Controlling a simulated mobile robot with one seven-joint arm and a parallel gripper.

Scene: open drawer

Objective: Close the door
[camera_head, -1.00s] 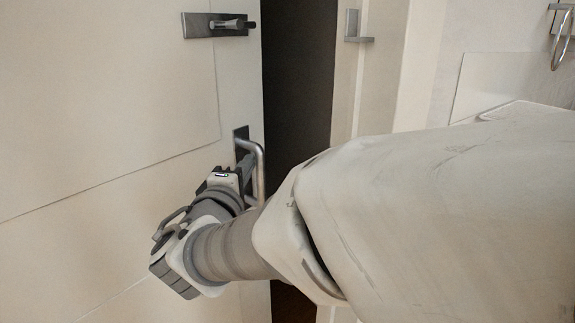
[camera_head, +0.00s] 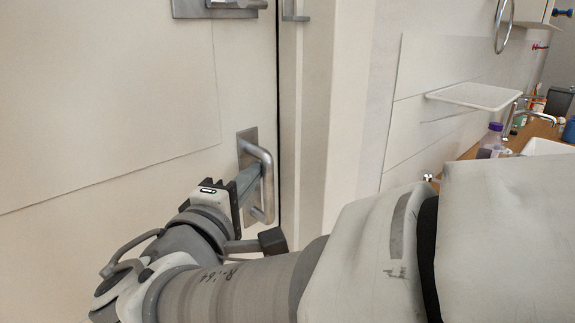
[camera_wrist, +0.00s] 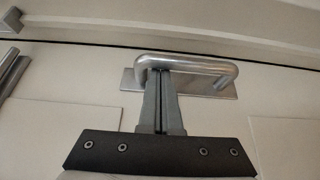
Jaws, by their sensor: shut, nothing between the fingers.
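The cream door (camera_head: 100,90) fills the left of the head view. Only a thin dark line shows between its edge and the door frame (camera_head: 312,120). Its metal handle (camera_head: 267,185) is a bent bar on a plate; it also crosses the upper middle of the wrist view (camera_wrist: 205,68). My gripper (camera_head: 252,176) is shut and empty, its fingers reaching to the handle. In the wrist view the fingertips (camera_wrist: 158,75) are at the left part of the bar, partly hidden by it. I cannot tell whether they touch the bar or the door.
A metal latch (camera_head: 225,8) sits higher on the door. To the right are a white wall shelf (camera_head: 477,96), a towel ring (camera_head: 503,25) and a wooden counter (camera_head: 470,152) with bottles and a faucet (camera_head: 512,115). My arm covers the lower right.

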